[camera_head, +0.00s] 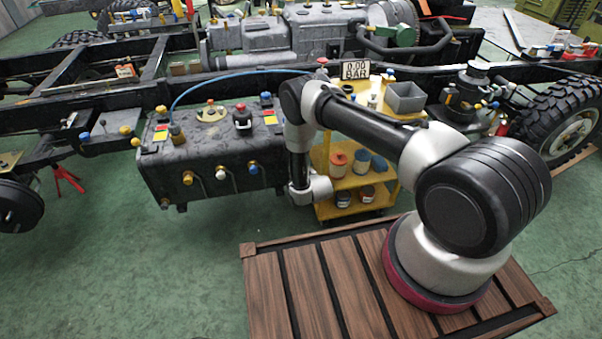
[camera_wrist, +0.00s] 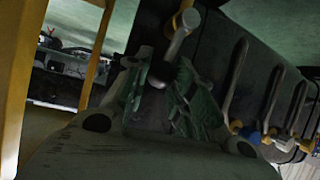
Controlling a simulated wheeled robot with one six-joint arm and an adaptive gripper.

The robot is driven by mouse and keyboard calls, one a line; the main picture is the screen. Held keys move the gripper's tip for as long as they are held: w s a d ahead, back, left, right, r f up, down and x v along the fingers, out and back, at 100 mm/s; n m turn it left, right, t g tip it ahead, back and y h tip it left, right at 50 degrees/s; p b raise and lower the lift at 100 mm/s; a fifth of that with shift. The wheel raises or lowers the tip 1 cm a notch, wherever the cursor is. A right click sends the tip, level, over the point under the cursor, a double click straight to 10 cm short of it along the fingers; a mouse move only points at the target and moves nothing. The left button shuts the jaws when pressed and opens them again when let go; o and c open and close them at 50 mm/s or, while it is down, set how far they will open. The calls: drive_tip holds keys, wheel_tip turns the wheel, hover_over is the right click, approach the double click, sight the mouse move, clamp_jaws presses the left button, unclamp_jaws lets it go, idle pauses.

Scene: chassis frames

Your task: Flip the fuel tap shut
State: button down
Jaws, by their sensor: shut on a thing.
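The dark grey fuel tank (camera_head: 185,160) hangs on the near chassis rail in the head view, with yellow, white and blue fittings on its near face. In the wrist view the tank's dark side (camera_wrist: 220,45) fills the upper right. The fuel tap's pale metal lever (camera_wrist: 178,44) slants down from a yellow fitting at the top. My gripper (camera_wrist: 160,95) has its fingers around the lever's lower end and is shut on it; the exact contact is dark. In the head view my forearm hides the gripper and this tap.
A yellow trolley (camera_head: 335,205) with jars stands close to the tank's right end; its yellow post (camera_wrist: 98,55) is left of my gripper. More fittings with grey loops (camera_wrist: 237,75) lie to the right. A blue hose (camera_head: 235,74) arches over the tank.

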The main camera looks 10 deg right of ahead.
drive_tip(key=shift+a+f+n+h, duration=0.15)
drive_tip(key=shift+a+n+h, duration=0.7)
drive_tip(key=shift+a+n, duration=0.1)
drive_tip(key=shift+a+f+n+h, duration=0.2)
drive_tip(key=shift+a+n+h, duration=0.65)
drive_tip(key=shift+a+h, duration=0.1)
drive_tip(key=shift+a+f+n+h, duration=0.15)
drive_tip(key=shift+a+n+h, duration=0.65)
drive_tip(key=shift+a+n, duration=0.15)
drive_tip(key=c, duration=1.2)
unclamp_jaws()
drive_tip(key=shift+a, duration=0.1)
drive_tip(key=shift+s, duration=0.1)
drive_tip(key=v, duration=1.1)
drive_tip(key=shift+s+a, duration=0.1)
drive_tip(key=shift+s, duration=0.3)
